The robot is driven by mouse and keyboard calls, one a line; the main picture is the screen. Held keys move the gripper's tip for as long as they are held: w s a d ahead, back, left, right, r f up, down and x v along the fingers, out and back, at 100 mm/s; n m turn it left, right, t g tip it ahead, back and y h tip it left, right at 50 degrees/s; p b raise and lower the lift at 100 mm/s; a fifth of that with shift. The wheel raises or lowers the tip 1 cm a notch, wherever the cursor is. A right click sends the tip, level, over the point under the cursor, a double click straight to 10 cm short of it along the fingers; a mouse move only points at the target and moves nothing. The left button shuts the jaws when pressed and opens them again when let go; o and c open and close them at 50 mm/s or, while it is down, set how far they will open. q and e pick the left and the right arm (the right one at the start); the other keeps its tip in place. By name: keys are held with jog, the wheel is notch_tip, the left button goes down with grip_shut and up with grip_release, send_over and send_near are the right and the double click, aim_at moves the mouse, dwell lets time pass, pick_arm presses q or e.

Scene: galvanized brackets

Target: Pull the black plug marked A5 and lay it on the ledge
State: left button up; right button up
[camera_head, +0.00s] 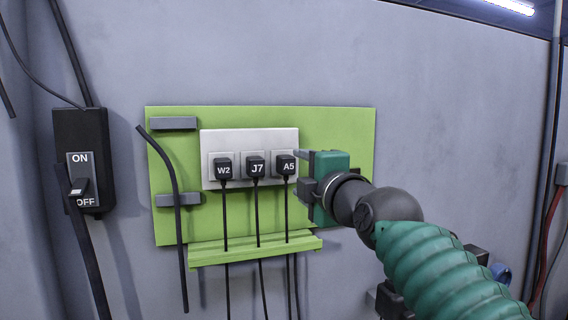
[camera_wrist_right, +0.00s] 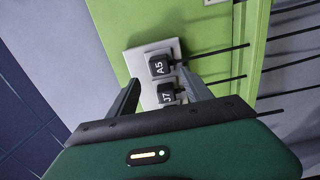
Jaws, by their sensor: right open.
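The black plug marked A5 (camera_head: 287,165) sits in the right socket of a white outlet plate (camera_head: 250,141), its cord hanging down. In the right wrist view, plug A5 (camera_wrist_right: 160,66) shows between and just beyond the fingertips. My right gripper (camera_head: 300,170) is open and empty, close to the right side of A5 in the head view. Whether a finger touches the plug I cannot tell. The green ledge (camera_head: 255,251) juts out below the outlet and looks bare apart from the cords crossing it. My left gripper is not in view.
Black plugs J7 (camera_head: 256,167) and W2 (camera_head: 223,169) sit left of A5; J7 also shows between my fingers in the wrist view (camera_wrist_right: 168,93). A loose-looking black cable (camera_head: 177,200) crosses the green panel (camera_head: 345,122). A black ON/OFF switch box (camera_head: 81,160) is at the left.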

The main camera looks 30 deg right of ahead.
aim_at(289, 167)
jog(key=shift+a, duration=0.1)
jog(key=p+x, duration=0.2)
jog(key=x, duration=0.2)
jog(key=b+x, duration=0.1)
jog(key=x, duration=0.3)
jog(key=shift+s+f, duration=0.1)
jog(key=shift+f, duration=0.05)
jog(key=shift+w, duration=0.6)
jog(key=shift+s, duration=0.1)
jog(key=shift+b, duration=0.55)
jog(key=shift+r, duration=0.2)
